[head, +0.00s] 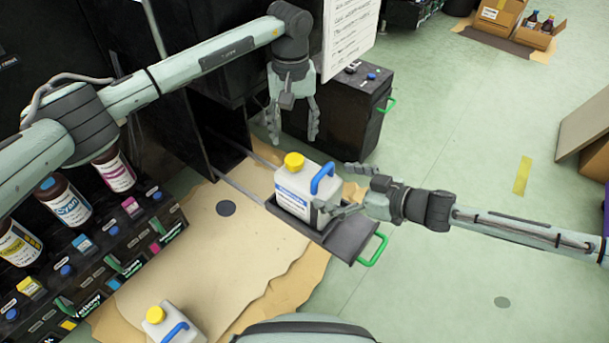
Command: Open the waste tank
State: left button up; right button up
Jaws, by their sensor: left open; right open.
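A white tank (298,196) with a yellow cap (294,160), a blue handle (322,178) and a blue label stands upright on a pulled-out dark tray (350,238) with a green handle (374,250). The cap is on the tank. My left gripper (291,138) is open, points down and is behind and above the cap, apart from it. My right gripper (335,190) is open, coming in from the right, with its fingers beside the tank's right side. I cannot tell whether they touch it. A second white tank (172,326) with a yellow cap is at the bottom left.
Ink bottles (67,203) stand in a dark rack at the left. A black cabinet (345,115) with a green handle is behind the tray. Cardboard (238,255) covers the floor left of the tray. The green floor at right is mostly clear.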

aim_at(309, 175)
pick_arm(q)
jog(key=shift+w, duration=0.15)
pick_arm(e)
jog(key=shift+w+a, duration=0.15)
jog(key=shift+w, duration=0.1)
jog(key=shift+w+a+f, duration=0.15)
jog(key=shift+w+a, duration=0.05)
jog(key=shift+a, duration=0.1)
jog(key=x, duration=0.6)
jog(key=shift+w+a+f, duration=0.1)
jog(key=shift+a, duration=0.1)
